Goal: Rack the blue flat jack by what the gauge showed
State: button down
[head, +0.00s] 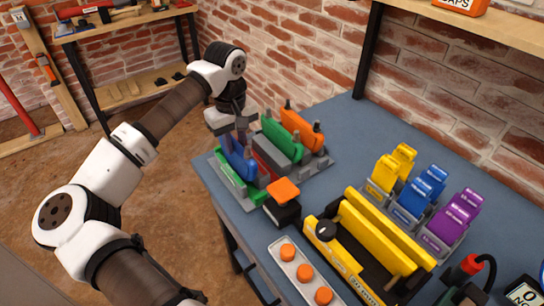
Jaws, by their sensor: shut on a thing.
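The blue flat jack (239,160) stands on edge at the near left corner of the blue-grey bench. My gripper (238,136) is at its top edge and shut on it; the fingertips are partly hidden. The jack is over or in the left part of a rack with a green front strip (232,187) and a red part (264,167); I cannot tell whether it is seated. To its right, a green jack (282,138) and an orange jack (301,130) stand in grey holders. No gauge reading can be made out.
A black block with an orange top (284,190) sits close in front of the rack. A yellow frame (372,242), a tray of orange discs (304,271) and yellow, blue (417,197) and purple blocks fill the bench's right. A brick wall stands behind; bare bench (345,150) lies between.

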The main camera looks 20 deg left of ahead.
aim_at(235, 142)
jog(key=shift+f+b, duration=0.7)
jog(key=shift+f, duration=0.15)
jog(key=c, duration=0.8)
grip_release()
jog(key=shift+r+p, duration=2.05)
jog(key=shift+r, duration=1.95)
